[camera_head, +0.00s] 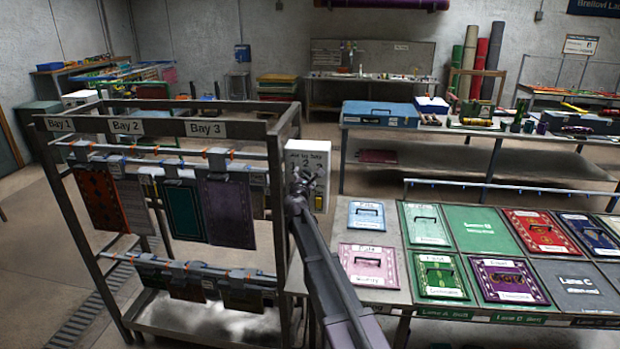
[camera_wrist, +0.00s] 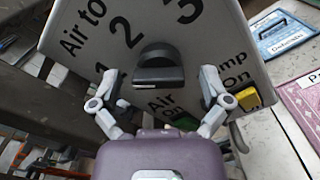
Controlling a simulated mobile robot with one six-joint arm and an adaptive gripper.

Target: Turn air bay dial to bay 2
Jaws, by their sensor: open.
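The air bay dial (camera_wrist: 160,68) is a black round knob with a raised grip bar, on a pale control panel (camera_wrist: 228,48) marked "Air to" and 1, 2, 3. In the wrist view the bar lies roughly level; which number it points at is unclear. My gripper (camera_wrist: 160,86) is open, one finger on each side of the dial, with visible gaps to it. In the head view my gripper (camera_head: 303,186) is in front of the panel (camera_head: 318,158) and hides the dial.
The rack (camera_head: 285,130) with hanging rug samples stands left of the panel. A table of coloured panels (camera_head: 400,235) is on the right.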

